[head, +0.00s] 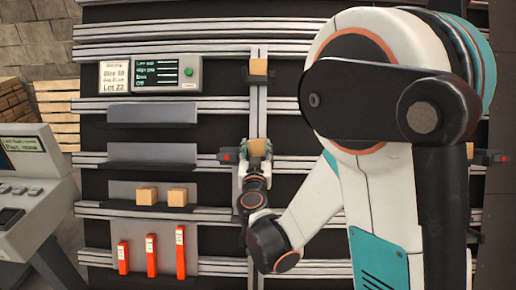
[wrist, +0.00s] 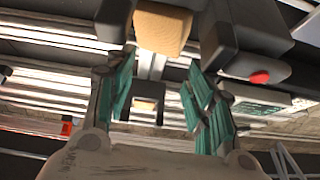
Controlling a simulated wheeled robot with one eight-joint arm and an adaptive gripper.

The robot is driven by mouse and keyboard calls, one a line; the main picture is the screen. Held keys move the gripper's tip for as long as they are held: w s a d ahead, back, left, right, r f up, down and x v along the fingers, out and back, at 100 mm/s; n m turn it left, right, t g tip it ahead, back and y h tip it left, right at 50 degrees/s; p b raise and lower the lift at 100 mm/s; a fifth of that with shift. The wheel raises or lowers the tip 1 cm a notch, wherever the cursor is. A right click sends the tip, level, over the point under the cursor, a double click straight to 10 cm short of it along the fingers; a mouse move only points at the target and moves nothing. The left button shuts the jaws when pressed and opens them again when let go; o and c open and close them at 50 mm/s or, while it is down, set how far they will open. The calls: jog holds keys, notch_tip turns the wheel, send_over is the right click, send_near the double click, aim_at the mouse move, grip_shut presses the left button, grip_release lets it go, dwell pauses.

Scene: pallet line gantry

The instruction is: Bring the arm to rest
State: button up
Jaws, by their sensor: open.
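My arm reaches from the right side of the head view toward the wall of rails. My gripper (head: 256,166) is at the vertical rail in the middle, just below a tan box (head: 258,147). In the wrist view my gripper (wrist: 160,92) has its teal fingers spread apart, with nothing held between them. The same tan box (wrist: 163,27) shows at the top of the wrist view, between dark blocks and beyond the fingers. Whether a finger touches it I cannot tell.
Another tan box (head: 258,67) sits higher on the vertical rail (head: 257,105). Two boxes (head: 162,196) stand on a left ledge above three red-orange pieces (head: 151,256). A dark block with a red button (head: 228,157) is close left of my gripper. A console (head: 35,190) stands at far left.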

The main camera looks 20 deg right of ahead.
jog(key=shift+s+a+f, duration=0.35)
jog(key=shift+s, duration=0.2)
jog(key=shift+o, duration=0.2)
jog(key=shift+d+r, duration=0.1)
jog(key=shift+d, duration=0.05)
jog(key=shift+g+h, duration=0.4)
jog(key=shift+g, duration=0.3)
jog(key=s, duration=0.1)
jog(key=s+d+r, duration=0.2)
jog(key=shift+s+d+r, duration=0.1)
jog(key=shift+s+r, duration=0.1)
jog(key=shift+s, duration=0.15)
jog(key=s+d+g, duration=0.4)
jog(key=s+d, duration=0.2)
jog(key=s, duration=0.2)
jog(key=s+a+f+n+g+y, duration=0.1)
jog(key=s+a+y, duration=0.1)
jog(key=s, duration=0.4)
jog(key=s+a+f+n+g+y, duration=0.1)
jog(key=s+a+g+y, duration=0.1)
jog(key=s, duration=0.5)
jog(key=s+a+f+n+g+y, duration=0.1)
jog(key=s+a+f+g+y, duration=0.1)
jog(key=s, duration=0.4)
jog(key=shift+s+a+n, duration=0.4)
jog(key=shift+a, duration=0.15)
